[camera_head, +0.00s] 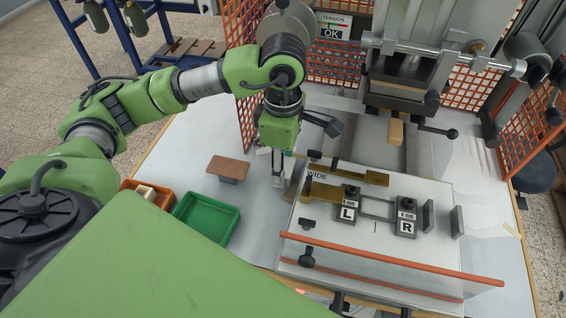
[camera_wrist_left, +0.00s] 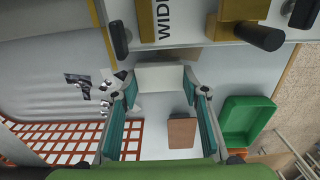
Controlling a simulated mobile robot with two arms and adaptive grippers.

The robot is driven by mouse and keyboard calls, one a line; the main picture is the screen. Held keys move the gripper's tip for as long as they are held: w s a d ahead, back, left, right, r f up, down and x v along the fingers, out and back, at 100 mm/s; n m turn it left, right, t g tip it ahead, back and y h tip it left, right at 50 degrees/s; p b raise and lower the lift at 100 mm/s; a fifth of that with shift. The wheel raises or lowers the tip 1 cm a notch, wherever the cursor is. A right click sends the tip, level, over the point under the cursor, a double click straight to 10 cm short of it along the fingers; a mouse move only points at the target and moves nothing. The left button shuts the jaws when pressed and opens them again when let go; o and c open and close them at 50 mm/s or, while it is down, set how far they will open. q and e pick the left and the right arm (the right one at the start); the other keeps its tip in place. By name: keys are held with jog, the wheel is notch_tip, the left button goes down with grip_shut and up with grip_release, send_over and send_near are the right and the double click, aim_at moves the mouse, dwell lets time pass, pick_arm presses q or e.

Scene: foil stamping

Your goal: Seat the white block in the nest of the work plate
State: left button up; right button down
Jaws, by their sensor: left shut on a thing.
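My left gripper (camera_head: 278,183) points down over the table, just left of the white work plate (camera_head: 330,255). In the left wrist view, its teal fingers (camera_wrist_left: 161,92) are shut on the white block (camera_wrist_left: 160,76), which spans between the fingertips. In the head view the block is hard to tell from the fingers. On the work plate, a rectangular frame (camera_head: 376,208) lies between the black blocks marked L (camera_head: 347,200) and R (camera_head: 406,217); I cannot tell for certain whether this is the nest. My right gripper is not in view.
Brass bars (camera_head: 325,192) and the WIDE label are at the plate's left side. An orange rail (camera_head: 390,258) runs along its front. A brown piece on a stand (camera_head: 229,167), an orange bin (camera_head: 128,185) and a green bin (camera_head: 203,232) are left. The press (camera_head: 410,75) stands behind.

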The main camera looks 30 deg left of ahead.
pick_arm(q)
jog(key=shift+f, duration=0.45)
jog(key=shift+f+b, duration=0.25)
jog(key=shift+b, duration=0.05)
jog(key=o, duration=1.1)
jog(key=shift+r, duration=0.1)
jog(key=shift+o, duration=0.2)
